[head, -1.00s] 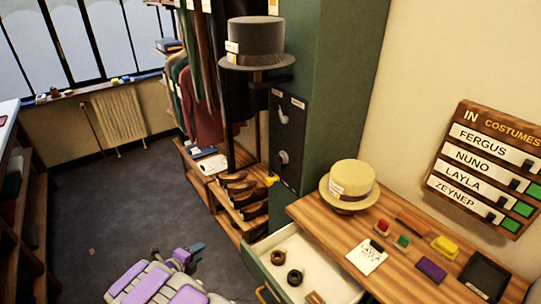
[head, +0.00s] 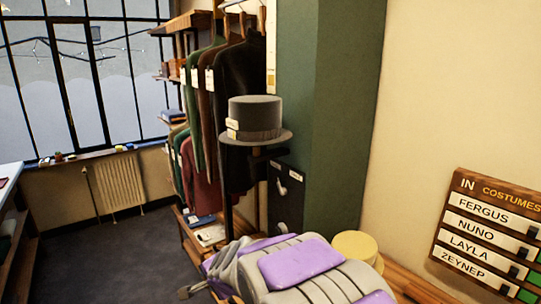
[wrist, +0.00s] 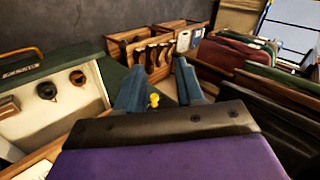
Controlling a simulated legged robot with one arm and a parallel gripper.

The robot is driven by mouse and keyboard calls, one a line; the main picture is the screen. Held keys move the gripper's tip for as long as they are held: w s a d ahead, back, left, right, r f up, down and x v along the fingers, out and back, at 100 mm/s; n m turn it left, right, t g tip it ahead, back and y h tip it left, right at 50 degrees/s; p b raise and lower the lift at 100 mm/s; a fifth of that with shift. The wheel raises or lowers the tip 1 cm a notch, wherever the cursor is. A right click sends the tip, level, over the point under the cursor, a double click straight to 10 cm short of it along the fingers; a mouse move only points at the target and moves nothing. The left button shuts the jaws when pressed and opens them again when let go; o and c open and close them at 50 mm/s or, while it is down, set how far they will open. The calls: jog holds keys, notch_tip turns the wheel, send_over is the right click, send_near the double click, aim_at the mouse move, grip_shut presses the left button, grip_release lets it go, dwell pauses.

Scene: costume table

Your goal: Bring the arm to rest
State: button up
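My arm, grey with purple panels, is raised across the lower middle of the head view. In the wrist view my gripper (wrist: 160,88) has its two blue-grey fingers spread apart, with nothing seen held. A small yellow piece (wrist: 154,100) shows between the fingers in the picture; I cannot tell its distance from them.
An open drawer (wrist: 88,92) with two dark rings lies left in the wrist view. The grey top hat (head: 255,117) stands by the green cabinet (head: 345,125). The straw hat (head: 355,246) is partly behind my arm. Clothes (head: 235,85) hang behind. Floor (head: 110,255) is clear at left.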

jog(key=s+d+n+g+h, duration=0.1)
jog(key=s+d+n+g, duration=0.2)
jog(key=s+d, duration=0.6)
jog(key=s+d+n+g+h, duration=0.2)
jog(key=s+d, duration=0.8)
jog(key=s, duration=0.7)
jog(key=s+d+n+g+h, duration=0.2)
jog(key=s+d+n+g, duration=0.1)
jog(key=s+d, duration=0.7)
jog(key=s+r+g, duration=0.1)
jog(key=s, duration=0.1)
jog(key=shift+s+d+n, duration=0.25)
jog(key=shift+s+n, duration=0.05)
jog(key=shift+s, duration=0.1)
